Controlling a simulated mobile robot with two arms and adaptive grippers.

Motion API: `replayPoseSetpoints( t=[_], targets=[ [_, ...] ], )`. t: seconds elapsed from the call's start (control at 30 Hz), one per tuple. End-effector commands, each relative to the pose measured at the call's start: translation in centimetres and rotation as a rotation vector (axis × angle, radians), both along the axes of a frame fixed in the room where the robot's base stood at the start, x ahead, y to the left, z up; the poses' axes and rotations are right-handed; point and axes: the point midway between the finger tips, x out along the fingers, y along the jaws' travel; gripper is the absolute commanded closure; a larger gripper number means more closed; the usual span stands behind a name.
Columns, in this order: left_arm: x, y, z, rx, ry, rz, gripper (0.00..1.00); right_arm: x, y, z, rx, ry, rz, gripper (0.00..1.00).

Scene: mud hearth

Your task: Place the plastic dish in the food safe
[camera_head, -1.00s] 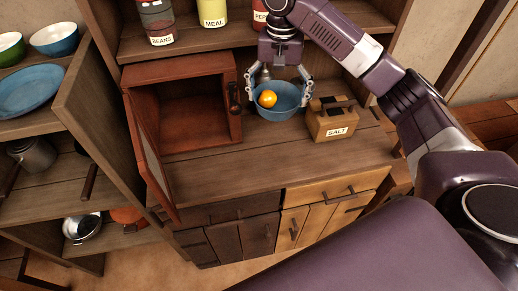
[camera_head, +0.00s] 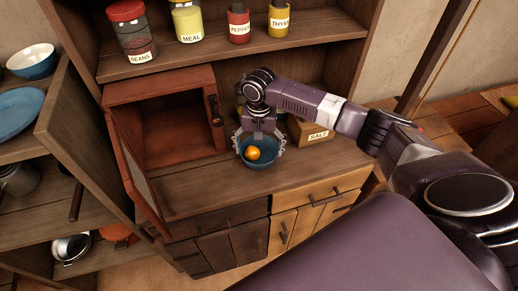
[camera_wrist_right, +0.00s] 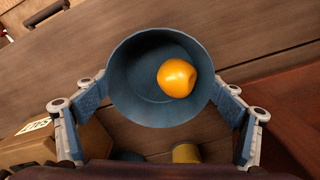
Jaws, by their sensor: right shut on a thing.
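The plastic dish, a round blue bowl (camera_head: 266,159), holds an orange fruit (camera_head: 252,154). My right gripper (camera_head: 259,148) is shut on the dish, with a finger on each side of its wall. The dish also shows in the right wrist view (camera_wrist_right: 135,90), upright, with the fruit inside. It is over the counter, in front of and right of the food safe; whether it clears the wood is hard to tell. The food safe (camera_head: 160,88) is a reddish-brown box with its door (camera_head: 138,178) swung open to the left; its visible interior is empty. My left gripper is out of view.
A wooden salt box (camera_head: 318,138) stands right of my gripper. Small containers behind my arm are partly hidden. Jars (camera_head: 132,32) line the shelf above. The counter (camera_head: 205,180) before the safe is clear. A shelf unit with dishes stands at left.

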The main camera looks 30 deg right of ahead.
Motion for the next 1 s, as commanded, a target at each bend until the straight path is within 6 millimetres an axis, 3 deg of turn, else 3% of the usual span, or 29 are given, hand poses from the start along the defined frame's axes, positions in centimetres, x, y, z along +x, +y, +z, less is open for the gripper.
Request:
replayPoseSetpoints(
  t=[0.43,0.47,0.57,0.87,1.0],
  targets=[
    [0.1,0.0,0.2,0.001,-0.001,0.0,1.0,0.0,0.0,-0.8,0.0,-0.001,0.0,0.37],
    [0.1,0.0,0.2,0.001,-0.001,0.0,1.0,0.0,0.0,-0.8,0.0,-0.001,0.0,0.11],
    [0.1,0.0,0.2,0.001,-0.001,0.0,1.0,0.1,0.0,-0.8,0.0,-0.001,0.0,0.0],
    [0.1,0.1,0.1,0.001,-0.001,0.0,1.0,0.1,0.0,-0.7,0.0,-0.002,0.0,0.0],
    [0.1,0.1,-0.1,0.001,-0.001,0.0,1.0,0.1,0.0,0.3,0.001,-0.003,0.0,0.0]
  ],
)
